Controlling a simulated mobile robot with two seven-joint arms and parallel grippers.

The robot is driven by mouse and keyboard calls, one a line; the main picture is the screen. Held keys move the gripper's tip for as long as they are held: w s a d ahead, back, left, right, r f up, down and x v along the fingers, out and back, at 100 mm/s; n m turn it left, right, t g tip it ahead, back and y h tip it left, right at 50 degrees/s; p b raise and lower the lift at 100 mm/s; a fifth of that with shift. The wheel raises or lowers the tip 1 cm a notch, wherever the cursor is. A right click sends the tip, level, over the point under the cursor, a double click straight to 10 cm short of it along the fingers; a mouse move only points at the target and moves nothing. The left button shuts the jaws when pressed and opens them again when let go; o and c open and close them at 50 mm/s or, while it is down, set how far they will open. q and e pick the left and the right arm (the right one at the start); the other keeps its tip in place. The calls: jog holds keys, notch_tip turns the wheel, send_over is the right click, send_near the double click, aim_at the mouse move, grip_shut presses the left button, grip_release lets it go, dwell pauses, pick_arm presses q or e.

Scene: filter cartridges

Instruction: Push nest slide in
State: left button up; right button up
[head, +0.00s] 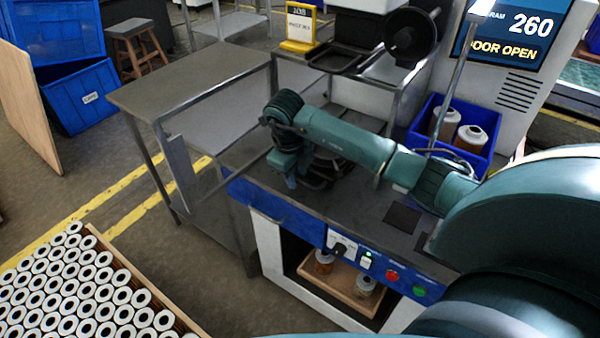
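My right arm reaches in from the right over a grey bench-top station (300,205) with a blue front edge. Its wrist bends down at the left end of the station, and my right gripper (290,180) points down there, close to the top. Its fingertips are small and dark, so I cannot tell whether they are open or shut. A black rounded fixture (328,172), possibly the nest slide, lies just right of the gripper, partly hidden by my forearm. I cannot tell whether they touch. My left gripper is not in view.
A machine screen (515,35) reads "DOOR OPEN". A blue bin (490,150) holds amber cartridges behind my arm. Buttons (392,275) line the station's front; a tray of cartridges (340,281) sits below. A crate of white cylinders (180,322) is bottom left. A metal table (185,80) stands behind.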

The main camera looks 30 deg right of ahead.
grip_shut()
dwell(0.4)
